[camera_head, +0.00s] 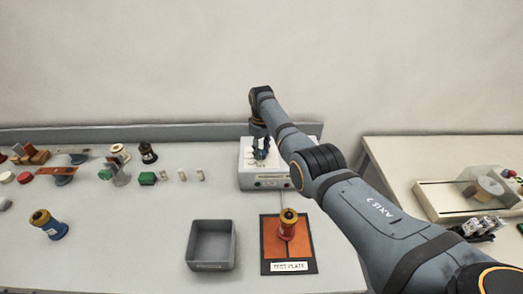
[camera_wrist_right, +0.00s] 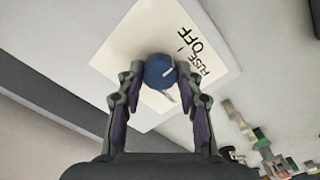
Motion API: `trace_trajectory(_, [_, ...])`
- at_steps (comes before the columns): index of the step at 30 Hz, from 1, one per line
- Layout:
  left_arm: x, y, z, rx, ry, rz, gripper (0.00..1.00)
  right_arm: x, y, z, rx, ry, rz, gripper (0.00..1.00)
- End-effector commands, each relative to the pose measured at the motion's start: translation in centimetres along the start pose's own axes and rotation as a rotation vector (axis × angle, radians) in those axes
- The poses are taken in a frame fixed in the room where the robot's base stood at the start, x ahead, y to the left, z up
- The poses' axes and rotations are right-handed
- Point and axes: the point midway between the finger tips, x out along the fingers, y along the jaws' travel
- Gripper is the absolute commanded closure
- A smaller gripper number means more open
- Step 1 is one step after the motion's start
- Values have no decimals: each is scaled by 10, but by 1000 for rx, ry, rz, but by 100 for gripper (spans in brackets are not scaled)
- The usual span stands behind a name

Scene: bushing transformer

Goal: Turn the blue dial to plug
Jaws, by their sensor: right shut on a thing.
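The blue dial (camera_wrist_right: 160,72) sits on a white label plate (camera_wrist_right: 125,45) in the right wrist view. OFF and FUSE can be read there; I cannot see the word plug. My right gripper (camera_wrist_right: 160,76) has one finger on each side of the dial and is shut on it. In the head view my right gripper (camera_head: 261,150) reaches down onto the pale box (camera_head: 270,182) at the back of the table, and the dial is too small to tell apart there. My left gripper is out of view.
In front of the box are an empty grey bin (camera_head: 211,244) and a test plate (camera_head: 272,254) with a red and yellow bushing (camera_head: 288,224) on it. Another bushing (camera_head: 48,224) and several small parts stand at the left. A second table (camera_head: 400,160) is at the right.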

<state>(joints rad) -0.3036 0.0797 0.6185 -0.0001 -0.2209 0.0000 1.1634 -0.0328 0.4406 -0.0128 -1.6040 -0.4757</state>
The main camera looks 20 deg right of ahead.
Motion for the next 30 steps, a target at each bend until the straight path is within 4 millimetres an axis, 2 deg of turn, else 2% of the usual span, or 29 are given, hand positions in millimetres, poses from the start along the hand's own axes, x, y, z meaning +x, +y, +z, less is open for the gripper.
trace_trajectory(1, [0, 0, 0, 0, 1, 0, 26, 0, 0, 0, 0, 0, 0, 89])
trace_trajectory(3, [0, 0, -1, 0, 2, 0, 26, 0, 0, 0, 0, 0, 0, 96])
trace_trajectory(14, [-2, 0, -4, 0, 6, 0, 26, -1, 0, 0, 74, 0, 1, 96])
trace_trajectory(30, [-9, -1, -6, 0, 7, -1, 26, -1, 0, 0, 536, 0, 1, 96])
